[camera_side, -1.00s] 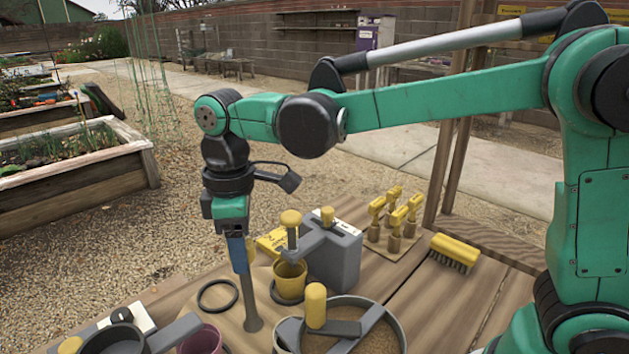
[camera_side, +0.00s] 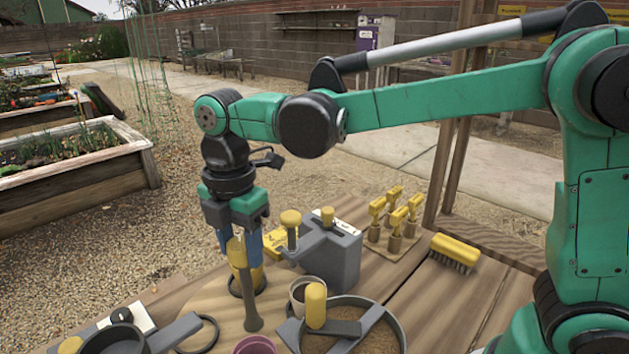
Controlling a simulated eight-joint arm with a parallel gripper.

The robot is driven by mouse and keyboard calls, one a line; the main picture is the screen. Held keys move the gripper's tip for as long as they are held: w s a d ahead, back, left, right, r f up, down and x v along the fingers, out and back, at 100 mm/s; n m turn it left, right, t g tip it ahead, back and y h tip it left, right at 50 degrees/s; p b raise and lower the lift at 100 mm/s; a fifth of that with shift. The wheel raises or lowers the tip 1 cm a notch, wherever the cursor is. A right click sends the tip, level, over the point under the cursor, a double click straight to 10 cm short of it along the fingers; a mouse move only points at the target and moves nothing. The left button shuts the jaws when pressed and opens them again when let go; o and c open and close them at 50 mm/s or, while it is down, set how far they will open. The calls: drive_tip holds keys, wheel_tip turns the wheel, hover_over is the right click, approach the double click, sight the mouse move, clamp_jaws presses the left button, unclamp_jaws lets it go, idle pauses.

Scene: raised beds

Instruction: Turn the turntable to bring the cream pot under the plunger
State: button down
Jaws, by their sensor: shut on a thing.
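The turntable (camera_side: 215,303) is a round wooden disc on the bench. Its upright grey post (camera_side: 247,300) has a yellow top, and my gripper (camera_side: 238,246) is shut on that top with its blue fingers. The cream pot (camera_side: 296,299) holds dark soil and sits at the disc's right edge, partly hidden by the yellow-handled pan in front. The plunger (camera_side: 291,228) has a yellow knob on a grey arm. The cream pot is just in front and slightly right of the spot below it.
A round pan (camera_side: 398,330) with a yellow-knobbed bar stands close right.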

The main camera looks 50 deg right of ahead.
drive_tip(key=n, duration=0.5)
drive_tip(key=shift+n, duration=0.4)
idle(0.3)
drive_tip(key=shift+c, duration=1.7)
unclamp_jaws()
drive_tip(key=shift+r, duration=2.85)
